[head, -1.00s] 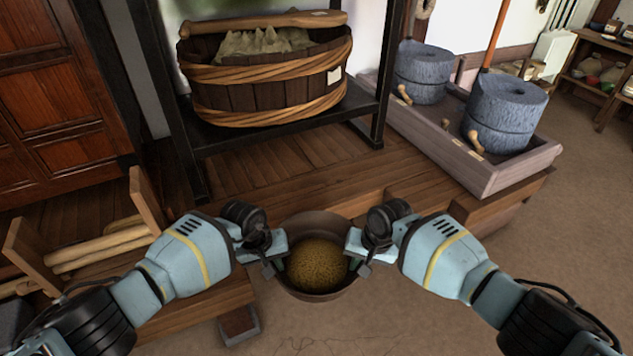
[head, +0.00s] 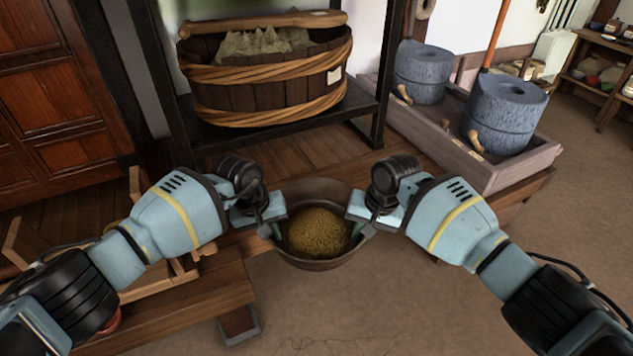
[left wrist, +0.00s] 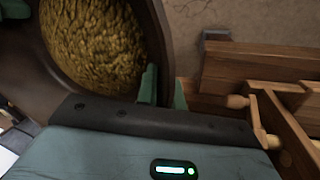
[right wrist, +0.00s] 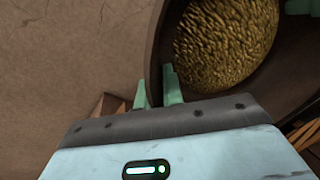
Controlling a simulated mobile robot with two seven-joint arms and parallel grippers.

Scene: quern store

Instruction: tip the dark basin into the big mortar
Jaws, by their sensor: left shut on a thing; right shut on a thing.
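The dark basin (head: 312,265) is a round brown bowl holding a heap of yellow-brown grain (head: 316,232). It hangs level in front of the wooden platform, between my two grippers. My left gripper (head: 273,228) is shut on its left rim, and my right gripper (head: 362,228) is shut on its right rim. The basin wall and grain also show in the left wrist view (left wrist: 50,75) and the right wrist view (right wrist: 160,50). I cannot make out a big mortar for certain in any view.
A rope-bound wooden tub (head: 265,95) with pale contents stands on a black rack behind the basin. Two grey stone querns (head: 420,72) (head: 505,112) sit in a wooden tray (head: 530,160) at the right. A low wooden bench (head: 190,305) is at lower left. Floor at right is open.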

